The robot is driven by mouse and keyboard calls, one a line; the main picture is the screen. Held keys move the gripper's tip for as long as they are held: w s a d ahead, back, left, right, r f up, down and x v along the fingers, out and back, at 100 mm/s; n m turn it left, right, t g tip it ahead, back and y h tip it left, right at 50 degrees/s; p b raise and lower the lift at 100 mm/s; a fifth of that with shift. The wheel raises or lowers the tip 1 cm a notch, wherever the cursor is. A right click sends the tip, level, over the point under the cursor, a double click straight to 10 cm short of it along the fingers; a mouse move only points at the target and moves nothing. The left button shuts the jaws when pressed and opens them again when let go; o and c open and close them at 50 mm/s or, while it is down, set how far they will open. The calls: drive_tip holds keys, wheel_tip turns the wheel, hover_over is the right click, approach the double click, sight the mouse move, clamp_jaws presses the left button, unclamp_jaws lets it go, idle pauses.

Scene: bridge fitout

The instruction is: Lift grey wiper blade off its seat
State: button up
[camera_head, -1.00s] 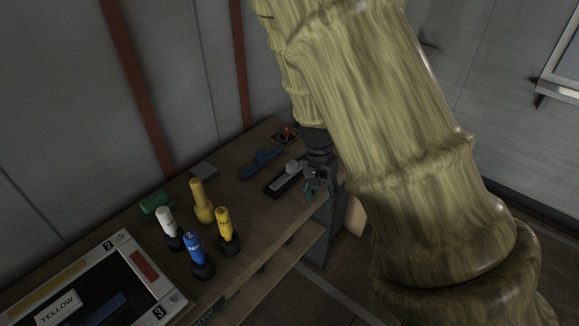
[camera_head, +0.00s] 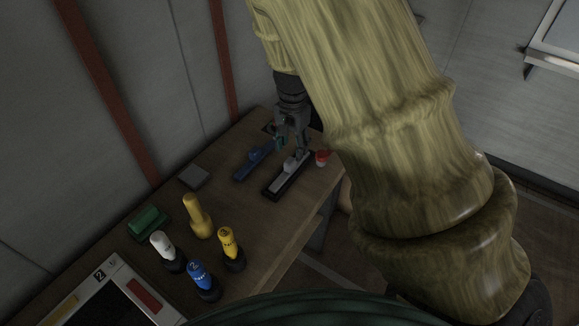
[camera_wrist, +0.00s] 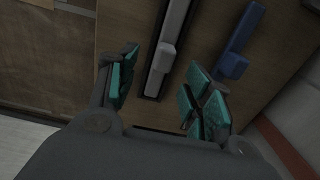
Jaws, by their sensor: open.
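The grey wiper blade (camera_head: 291,166) lies in a long black seat (camera_head: 273,191) on the bench. In the wrist view the blade (camera_wrist: 173,22) has a raised grey block (camera_wrist: 163,58) partway along it. My gripper (camera_head: 291,148) is open and empty, with its fingers pointing down near the far end of the blade. In the wrist view its teal-padded fingers (camera_wrist: 160,88) are spread, one on each side of the line of the blade, with nothing between the pads. Whether they are level with the block cannot be told.
A blue blade (camera_head: 250,166) lies close beside the seat. A red-and-white item (camera_head: 322,157) is near the right bench edge. A grey block (camera_head: 194,176), green block (camera_head: 149,221) and several yellow, white and blue bottle-like items stand nearer. The bench between is clear.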

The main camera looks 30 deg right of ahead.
sight(290, 160)
drive_tip(key=f, duration=0.2)
drive_tip(key=shift+w+f, duration=0.25)
drive_tip(key=shift+f, duration=0.05)
drive_tip(key=shift+s+f+p, duration=0.15)
drive_tip(key=shift+f+p, duration=0.2)
drive_tip(key=shift+f, duration=0.1)
drive_tip(key=f, duration=0.1)
drive_tip(key=f+p, duration=0.1)
drive_tip(key=shift+w+f, duration=0.35)
drive_tip(key=shift+f, duration=0.85)
drive_tip(key=shift+c, duration=0.2)
clamp_jaws()
drive_tip(key=shift+r, duration=0.1)
wheel_tip(290, 160, up, 10)
drive_tip(key=shift+f+b, duration=0.1)
drive_tip(key=shift+b, duration=0.7)
drive_tip(key=shift+s, duration=0.1)
